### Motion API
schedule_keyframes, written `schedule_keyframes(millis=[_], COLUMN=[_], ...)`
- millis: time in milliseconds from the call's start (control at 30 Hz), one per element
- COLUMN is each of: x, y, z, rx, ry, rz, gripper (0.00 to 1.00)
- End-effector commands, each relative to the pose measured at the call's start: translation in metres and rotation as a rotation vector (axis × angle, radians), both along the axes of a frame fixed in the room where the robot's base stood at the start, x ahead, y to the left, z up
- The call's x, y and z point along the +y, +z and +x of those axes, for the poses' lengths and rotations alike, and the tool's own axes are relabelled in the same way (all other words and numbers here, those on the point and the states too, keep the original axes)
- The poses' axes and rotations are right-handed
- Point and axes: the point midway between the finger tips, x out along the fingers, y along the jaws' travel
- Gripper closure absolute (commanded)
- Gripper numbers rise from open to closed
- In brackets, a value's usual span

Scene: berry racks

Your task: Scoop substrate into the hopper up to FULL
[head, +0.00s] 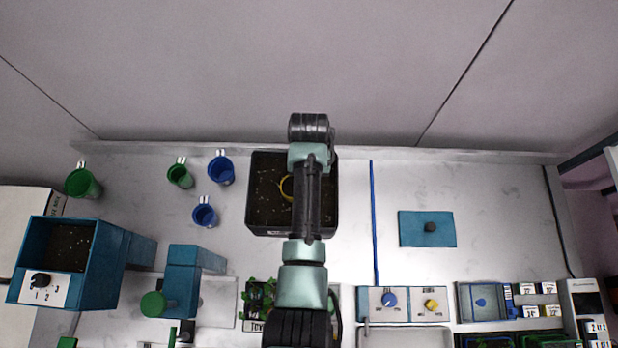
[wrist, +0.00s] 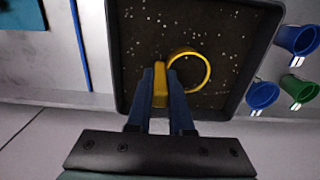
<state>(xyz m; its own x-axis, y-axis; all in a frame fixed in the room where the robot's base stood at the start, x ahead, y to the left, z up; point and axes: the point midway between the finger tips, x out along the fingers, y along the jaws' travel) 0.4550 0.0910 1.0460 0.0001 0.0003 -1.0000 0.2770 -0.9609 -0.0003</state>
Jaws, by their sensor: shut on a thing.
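My gripper (wrist: 160,98) is shut on the handle of a yellow scoop (wrist: 206,62). The scoop's round rim shows over the dark substrate in a black tub (wrist: 267,60); I cannot tell how deep it sits. In the head view my arm covers much of the tub (head: 250,207), and only part of the yellow scoop (head: 284,190) shows. The blue hopper (head: 110,270) stands at the left with dark speckled substrate (head: 70,247) inside. A black knob (head: 40,281) sits on its white front panel. No FULL mark is readable.
Blue and green cups stand left of the tub, including a blue cup (head: 220,170) and a green cup (head: 83,183). A blue stand with a green knob (head: 153,304) is between hopper and arm. A blue strip (head: 373,225) and teal plate (head: 415,229) lie right.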

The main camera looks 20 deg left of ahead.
Motion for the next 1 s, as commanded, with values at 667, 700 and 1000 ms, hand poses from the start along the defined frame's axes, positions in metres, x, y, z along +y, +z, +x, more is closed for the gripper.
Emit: schedule_keyframes(millis=[667,700,1000], x=[0.000,0.000,0.000], y=[0.082,0.087,0.115], z=[0.001,0.001,0.000], rx=[-0.003,-0.003,-0.001], ry=[0.000,0.000,0.000], rz=[0.001,0.001,0.000], gripper=[1.00,1.00,1.00])
